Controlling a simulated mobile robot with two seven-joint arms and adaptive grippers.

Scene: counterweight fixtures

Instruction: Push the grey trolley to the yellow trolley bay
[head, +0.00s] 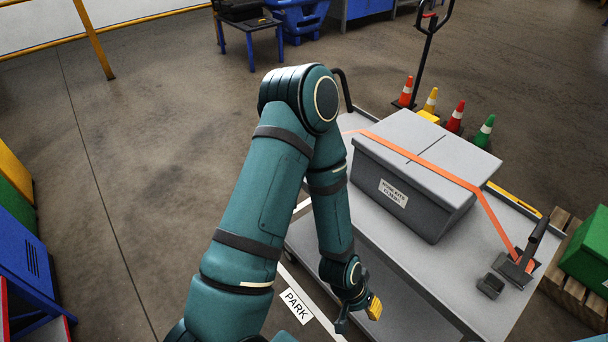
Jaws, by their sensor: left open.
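The grey trolley (400,262) stands at the right with a grey lidded box (412,170) on its deck. An orange strap (430,163) runs over the box to a dark ratchet or lever fitting (521,262) at the deck's right end. A dark curved handle (344,90) rises at the trolley's far left, partly behind my arm. My left gripper (357,314) is open and empty beside the trolley's near left side; I cannot tell whether it touches it. My right gripper is not in view. No yellow bay marking can be made out.
A white floor line with a PARK label (296,305) runs along the trolley's near side. Several coloured cones (455,115) stand behind the trolley. A pallet with a green box (587,250) is at the right. Blue shelving (28,245) is at the left. The left floor is clear.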

